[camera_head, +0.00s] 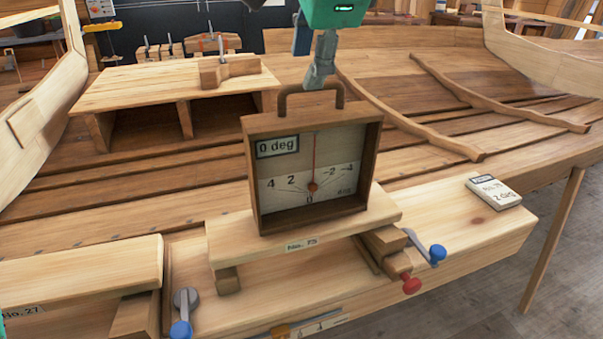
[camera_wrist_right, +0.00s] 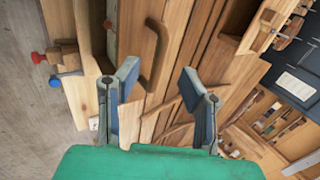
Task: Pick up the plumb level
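The plumb level is a square wooden case (camera_head: 375,150) with a white dial, a red needle, a "0 deg" label and a brown arched handle (camera_head: 283,101) on top. It stands upright on a pale plank (camera_head: 225,240) marked "No. 73". My right gripper (camera_head: 312,62) is above and slightly behind the handle in the head view. In the right wrist view my right gripper (camera_wrist_right: 158,75) is open and empty. The handle (camera_wrist_right: 153,62) shows between and beyond its blue-padded fingers, with no visible contact. My left gripper is not in view; only a green sliver shows at the left edge.
Clamps with a red knob (camera_head: 411,285) and blue knobs (camera_head: 437,252) sit beside the plank. A wooden shelf box (camera_head: 180,90) stands behind left. Curved hull planks surround the area.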

